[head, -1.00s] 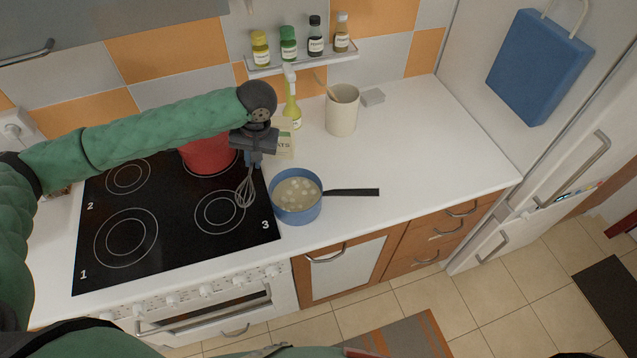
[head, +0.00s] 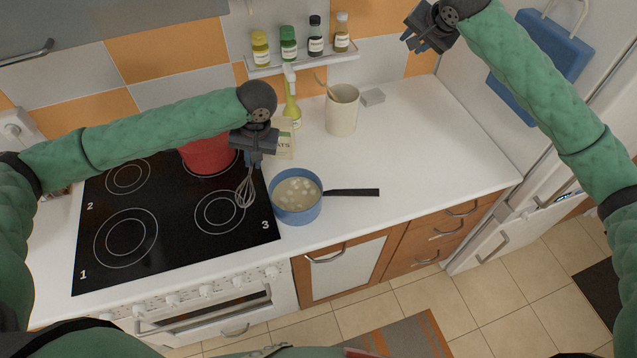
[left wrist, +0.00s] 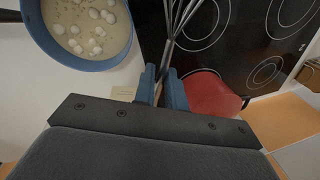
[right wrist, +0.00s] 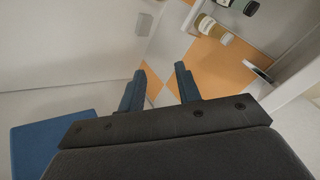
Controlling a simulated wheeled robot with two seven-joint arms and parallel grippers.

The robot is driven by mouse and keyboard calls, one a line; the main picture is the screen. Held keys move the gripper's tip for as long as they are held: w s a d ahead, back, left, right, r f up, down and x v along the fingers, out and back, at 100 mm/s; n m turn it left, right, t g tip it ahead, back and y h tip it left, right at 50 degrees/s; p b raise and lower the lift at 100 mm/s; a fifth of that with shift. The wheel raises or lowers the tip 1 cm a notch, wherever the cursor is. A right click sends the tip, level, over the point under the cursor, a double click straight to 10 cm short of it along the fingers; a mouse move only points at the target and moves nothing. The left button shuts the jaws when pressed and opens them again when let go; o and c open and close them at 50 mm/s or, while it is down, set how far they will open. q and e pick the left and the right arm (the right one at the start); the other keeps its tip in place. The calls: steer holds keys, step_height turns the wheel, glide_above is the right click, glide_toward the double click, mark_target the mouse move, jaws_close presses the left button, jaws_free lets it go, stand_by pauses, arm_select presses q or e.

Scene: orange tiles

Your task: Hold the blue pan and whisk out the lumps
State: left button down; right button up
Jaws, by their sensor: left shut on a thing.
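The blue pan (head: 281,209) stands on the white counter just right of the hob, its black handle (head: 352,192) pointing right. It holds a pale liquid with several whitish lumps, also seen in the left wrist view (left wrist: 88,64). My left gripper (head: 254,160) is shut on the whisk (head: 245,190), which hangs wires down over the hob's right edge, left of the pan and apart from it. My right gripper (head: 419,41) is raised high at the upper right, far from the pan. In the right wrist view its fingers (right wrist: 160,90) are apart with nothing between them.
A red pot (head: 208,157) stands on the black hob behind my left gripper. A cream utensil crock (head: 341,112), a yellow-green bottle (head: 292,108) and an oats packet (head: 286,142) stand behind the pan. A spice shelf (head: 300,60) is above. The counter right of the handle is clear.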

steer(key=s+a+f+g, duration=0.4)
steer(key=s+a+f, duration=0.6)
steer(key=a+f, duration=0.3)
steer(key=g+h, duration=0.2)
steer(key=g, duration=0.1)
glide_above(317, 208)
steer(key=w, duration=0.1)
step_height(317, 208, down, 12)
steer(key=shift+d+r, duration=0.1)
steer(key=shift+d, duration=0.05)
steer(key=f, duration=1.2)
steer(key=shift+a, duration=0.2)
steer(key=shift+c, duration=0.4)
jaws_close()
steer(key=shift+o, duration=0.3)
jaws_free()
